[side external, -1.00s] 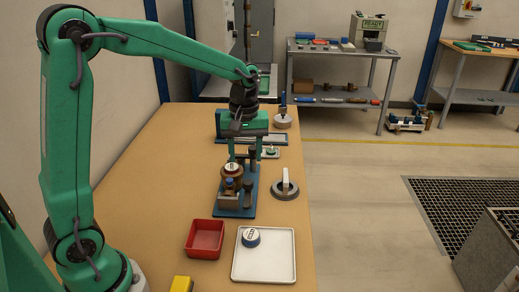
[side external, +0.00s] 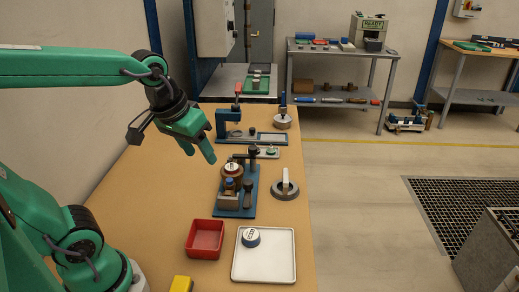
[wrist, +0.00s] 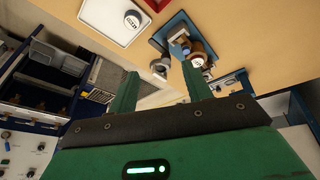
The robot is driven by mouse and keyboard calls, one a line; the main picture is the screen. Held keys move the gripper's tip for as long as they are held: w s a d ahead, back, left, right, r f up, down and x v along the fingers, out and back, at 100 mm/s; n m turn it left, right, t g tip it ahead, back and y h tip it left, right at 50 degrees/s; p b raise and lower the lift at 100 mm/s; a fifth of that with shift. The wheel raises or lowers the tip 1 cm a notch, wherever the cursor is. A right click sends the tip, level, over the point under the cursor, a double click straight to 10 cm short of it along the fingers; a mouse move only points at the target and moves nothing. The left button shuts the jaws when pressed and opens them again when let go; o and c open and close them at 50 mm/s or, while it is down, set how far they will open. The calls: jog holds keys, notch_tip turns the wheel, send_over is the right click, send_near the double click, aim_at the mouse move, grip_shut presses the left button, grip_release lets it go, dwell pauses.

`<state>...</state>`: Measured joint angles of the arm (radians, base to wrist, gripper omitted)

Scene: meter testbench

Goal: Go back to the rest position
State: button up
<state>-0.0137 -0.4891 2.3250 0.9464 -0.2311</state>
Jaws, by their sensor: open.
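My gripper (side external: 205,145) is open and empty, tilted down to the right in the air above the left part of the wooden bench. In the wrist view, its two green fingers (wrist: 157,95) stand apart with nothing between them. The blue testbench fixture (side external: 250,200) with a brown coil-like part (side external: 231,171) stands to the right of and below the gripper. In the wrist view the brown part (wrist: 197,55) shows near the right finger.
A red bin (side external: 205,239) and a white tray (side external: 264,275) holding a round meter (side external: 250,237) are near the front. A grey ring with a white handle (side external: 286,187) sits at the right edge. A blue press-like stand (side external: 228,124) is behind. The bench's left side is clear.

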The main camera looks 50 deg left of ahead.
jog(key=shift+s+d+f+m+t, duration=0.15)
jog(key=shift+s+m+t, duration=0.2)
jog(key=shift+s+m, duration=0.6)
jog(key=shift+s+d+f+m+t, duration=0.15)
jog(key=shift+s+m+t, duration=0.25)
jog(key=shift+s, duration=1.05)
jog(key=shift+a, duration=0.1)
